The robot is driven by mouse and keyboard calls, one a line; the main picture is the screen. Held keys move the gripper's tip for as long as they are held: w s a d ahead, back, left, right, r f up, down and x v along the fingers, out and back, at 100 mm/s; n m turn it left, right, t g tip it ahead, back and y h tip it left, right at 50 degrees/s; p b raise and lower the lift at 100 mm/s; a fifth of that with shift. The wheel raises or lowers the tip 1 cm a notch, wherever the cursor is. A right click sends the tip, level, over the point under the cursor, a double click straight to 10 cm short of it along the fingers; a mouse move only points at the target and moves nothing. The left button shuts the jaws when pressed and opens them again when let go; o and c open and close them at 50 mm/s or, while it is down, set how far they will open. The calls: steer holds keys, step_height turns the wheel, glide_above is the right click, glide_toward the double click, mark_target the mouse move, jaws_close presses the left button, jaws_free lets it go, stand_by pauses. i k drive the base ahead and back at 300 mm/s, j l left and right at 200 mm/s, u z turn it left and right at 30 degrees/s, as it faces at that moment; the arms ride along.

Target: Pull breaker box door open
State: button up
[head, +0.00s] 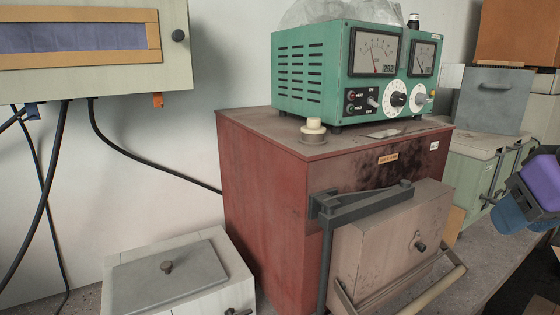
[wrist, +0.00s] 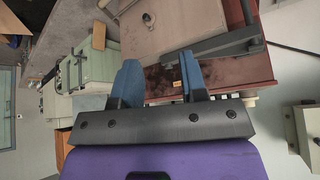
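The breaker box appears to be the cream box (head: 180,73) on the wall at the upper left of the head view, cut off by the frame. Its front has an orange-framed bluish panel (head: 80,38) and a dark round knob (head: 178,35) near the right edge. The door looks shut. A cream box (wrist: 305,125) at the right edge of the wrist view may be the same one. My gripper (head: 512,214) is at the far right of the head view, well away from the box. In the wrist view its two blue fingers (wrist: 160,75) are apart and empty.
A red furnace (head: 262,190) with a protruding door (head: 385,245) stands between my gripper and the wall box. A green meter unit (head: 310,75) sits on it. A white lidded box (head: 235,285) stands lower left. Black cables (head: 57,150) hang below the wall box.

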mark_target(26, 77)
steer(key=u, duration=1.4)
steer(key=i+l+z, duration=0.1)
steer(key=z, duration=0.3)
steer(key=i+j, duration=0.05)
